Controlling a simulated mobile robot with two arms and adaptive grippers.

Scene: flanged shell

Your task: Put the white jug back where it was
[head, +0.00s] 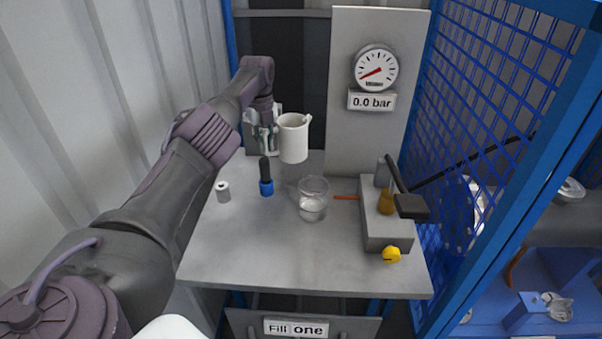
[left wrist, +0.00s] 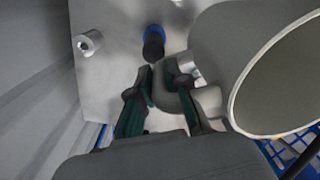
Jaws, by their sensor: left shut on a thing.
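The white jug (head: 293,138) is held up in the air above the back of the grey table, roughly upright in the head view. My left gripper (head: 268,138) is at its left side and is shut on the jug's handle. In the left wrist view the jug (left wrist: 225,50) fills the upper right, with its open rim toward the right. The fingers of my left gripper (left wrist: 165,95) close around its curved handle (left wrist: 177,100). I cannot see inside the jug clearly. My right gripper is not in view.
On the table (head: 290,265) stand a glass beaker (head: 313,200), a blue-and-black tool (head: 266,178), a small grey cylinder (head: 223,191) and a grey block (head: 385,220) with a lever. A yellow knob (head: 391,255) is at its front. A gauge (head: 376,68) reads near zero. Blue mesh (head: 495,110) bounds the right.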

